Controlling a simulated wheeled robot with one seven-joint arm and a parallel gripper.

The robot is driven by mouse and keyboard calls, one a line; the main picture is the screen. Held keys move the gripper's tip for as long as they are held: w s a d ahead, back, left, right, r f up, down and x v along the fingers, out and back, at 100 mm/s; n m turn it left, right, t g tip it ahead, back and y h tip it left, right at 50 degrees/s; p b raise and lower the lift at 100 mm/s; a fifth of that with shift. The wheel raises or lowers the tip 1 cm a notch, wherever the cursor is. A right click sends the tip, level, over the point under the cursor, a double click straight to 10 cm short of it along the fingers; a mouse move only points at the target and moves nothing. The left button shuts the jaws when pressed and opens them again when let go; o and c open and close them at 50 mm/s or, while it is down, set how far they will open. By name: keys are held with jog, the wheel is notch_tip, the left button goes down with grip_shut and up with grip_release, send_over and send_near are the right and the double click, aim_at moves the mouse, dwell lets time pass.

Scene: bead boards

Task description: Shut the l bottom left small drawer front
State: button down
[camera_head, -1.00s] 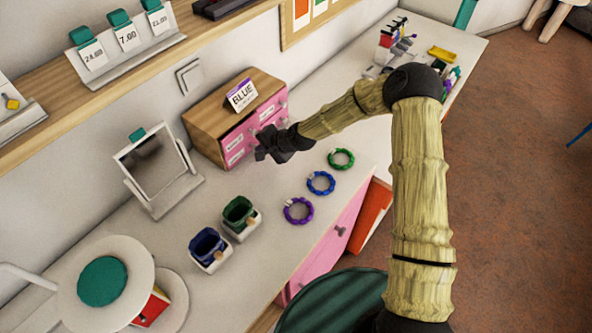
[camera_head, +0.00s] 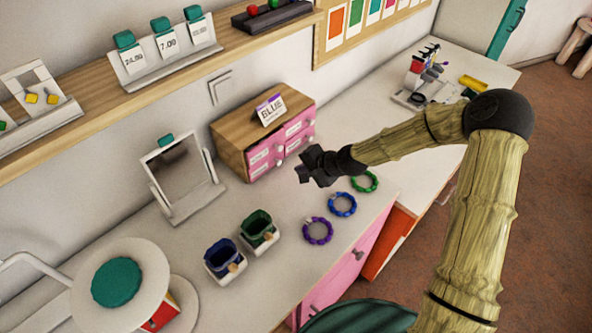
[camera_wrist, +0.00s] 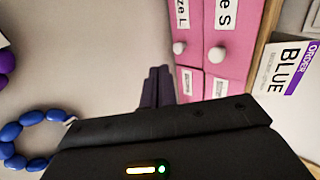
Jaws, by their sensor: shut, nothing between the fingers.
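A wooden box with pink small drawer fronts (camera_head: 293,130) stands against the wall in the head view. Its bottom left front, labelled with a word ending in L (camera_wrist: 182,14), is at the upper middle of the wrist view with a pale round knob. A front labelled S (camera_wrist: 228,30) is beside it. The L front looks near flush with its neighbours; any small gap cannot be told. My gripper (camera_head: 303,171) is shut and empty, out in front of the drawers and apart from them. Its dark fingers (camera_wrist: 157,88) show together in the wrist view.
A BLUE order card (camera_head: 270,110) stands on the box. Purple (camera_head: 318,231), blue (camera_head: 343,204) and green (camera_head: 364,181) bead rings lie on the counter near my gripper. A mirror (camera_head: 183,178) and two bead cups (camera_head: 258,229) stand to the left.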

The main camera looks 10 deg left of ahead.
jog(key=v, duration=0.5)
jog(key=shift+d+r+b, duration=0.1)
jog(key=shift+d+b, duration=0.3)
jog(key=shift+w, duration=0.15)
jog(key=s+d+r+n+h, duration=0.2)
jog(key=s+d+r+h, duration=0.2)
jog(key=s+d, duration=0.5)
jog(key=s+d+r+n+g+h, duration=0.1)
jog(key=s+d+r+n+h, duration=0.2)
jog(key=s+d, duration=0.6)
jog(key=d+r+h, duration=0.1)
jog(key=d, duration=0.4)
jog(key=shift+d+r, duration=0.15)
jog(key=shift+d, duration=0.1)
